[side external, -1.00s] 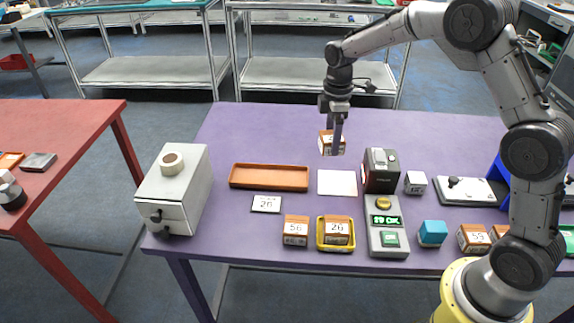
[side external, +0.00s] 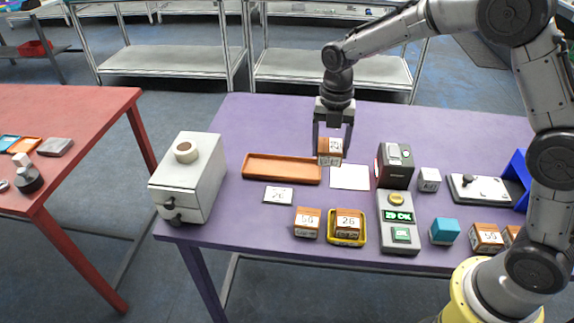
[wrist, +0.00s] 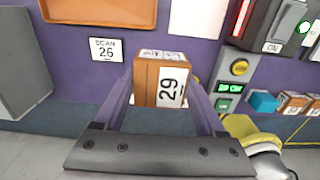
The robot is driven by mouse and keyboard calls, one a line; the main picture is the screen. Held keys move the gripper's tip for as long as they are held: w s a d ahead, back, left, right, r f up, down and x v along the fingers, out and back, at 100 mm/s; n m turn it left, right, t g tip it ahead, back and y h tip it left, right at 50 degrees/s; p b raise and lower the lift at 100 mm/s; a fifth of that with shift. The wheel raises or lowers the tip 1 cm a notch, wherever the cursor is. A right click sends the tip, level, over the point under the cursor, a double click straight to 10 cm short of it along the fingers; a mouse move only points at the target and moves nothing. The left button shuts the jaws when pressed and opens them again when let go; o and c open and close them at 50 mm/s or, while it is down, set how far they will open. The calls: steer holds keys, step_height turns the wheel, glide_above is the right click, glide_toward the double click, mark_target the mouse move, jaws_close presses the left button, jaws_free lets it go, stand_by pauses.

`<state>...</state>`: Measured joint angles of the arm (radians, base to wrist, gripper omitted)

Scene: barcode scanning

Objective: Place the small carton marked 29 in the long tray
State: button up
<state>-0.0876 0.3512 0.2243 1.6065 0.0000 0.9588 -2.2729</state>
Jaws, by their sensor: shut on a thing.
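The small carton marked 29 (wrist: 170,86) is brown with a white label and sits between the fingers of my gripper (wrist: 161,92) in the wrist view. In the side view my gripper (side external: 332,149) is shut on this carton (side external: 329,152), pointing down and holding it above the purple table. The long tray (side external: 282,179) is orange-brown, shallow and empty as far as I see. The carton is beyond the tray's right end, near the white pad. Part of the tray (wrist: 98,22) shows at the top of the wrist view.
A white pad (side external: 349,178) and the black scanner (side external: 394,166) are right of the tray. A sign marked 26 (side external: 278,195), a carton marked 56 (side external: 307,222) and a yellow tray (side external: 347,241) holding a carton marked 26 (side external: 348,222) are nearer. A drawer box (side external: 190,178) stands left.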

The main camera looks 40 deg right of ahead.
steer(key=w+f, duration=0.3)
steer(key=w, duration=0.4)
glide_above(292, 170)
steer(key=s, duration=0.1)
step_height(292, 170, down, 5)
steer(key=shift+s, duration=0.15)
steer(key=shift+w+f, duration=0.45)
steer(key=shift+f, duration=0.15)
steer(key=shift+w+f, duration=0.15)
steer(key=shift+f, duration=1.45)
steer(key=shift+f, duration=0.1)
steer(key=o, duration=1.5)
steer(key=shift+f, duration=0.1)
